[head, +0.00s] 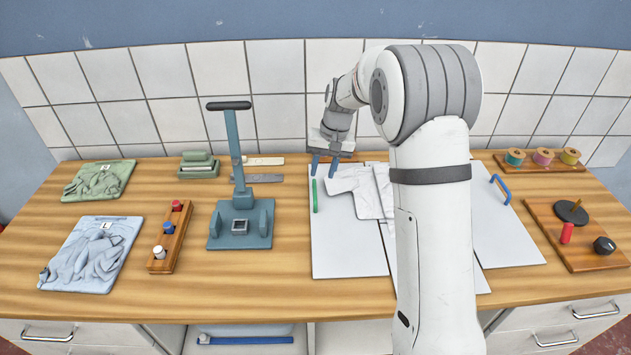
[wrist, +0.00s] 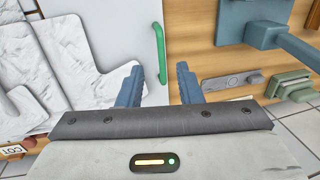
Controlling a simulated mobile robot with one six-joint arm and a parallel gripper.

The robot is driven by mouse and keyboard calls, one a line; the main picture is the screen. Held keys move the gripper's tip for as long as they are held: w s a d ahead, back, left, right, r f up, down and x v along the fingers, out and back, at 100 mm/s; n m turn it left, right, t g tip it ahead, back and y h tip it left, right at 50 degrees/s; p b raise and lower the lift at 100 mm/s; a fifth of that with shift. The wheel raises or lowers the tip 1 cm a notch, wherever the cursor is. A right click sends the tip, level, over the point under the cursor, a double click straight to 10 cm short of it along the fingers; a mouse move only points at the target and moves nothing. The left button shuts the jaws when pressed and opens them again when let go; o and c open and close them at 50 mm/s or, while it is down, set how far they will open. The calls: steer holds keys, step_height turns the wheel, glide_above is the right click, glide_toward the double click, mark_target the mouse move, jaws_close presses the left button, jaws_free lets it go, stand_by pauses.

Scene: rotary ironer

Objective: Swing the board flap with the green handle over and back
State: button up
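The green handle (head: 314,195) stands along the left edge of the white left board flap (head: 345,258). In the wrist view the green handle (wrist: 160,53) shows between my two fingertips, nearer the left one. My gripper (head: 324,169) is open, its blue fingers apart and pointing down, near the handle's far end. The fingers do not appear closed on it, and I cannot tell their exact height above it. The flap lies flat on the table. A white garment (head: 349,186) lies on the board, with its right part hidden behind my arm.
A blue handle (head: 501,189) is on the right flap (head: 508,238). A blue-grey press (head: 240,222) stands left of the board. Spools (head: 543,157) and a wooden tray (head: 575,238) are at the right. Bare table lies between press and board.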

mark_target(315, 195)
steer(key=f, duration=0.2)
steer(key=a+f+p, duration=0.1)
steer(key=f, duration=0.5)
steer(key=shift+w+a+p, duration=0.1)
steer(key=shift+a+p, duration=0.2)
steer(key=shift+a, duration=0.05)
steer(key=shift+r, duration=0.1)
jaws_close()
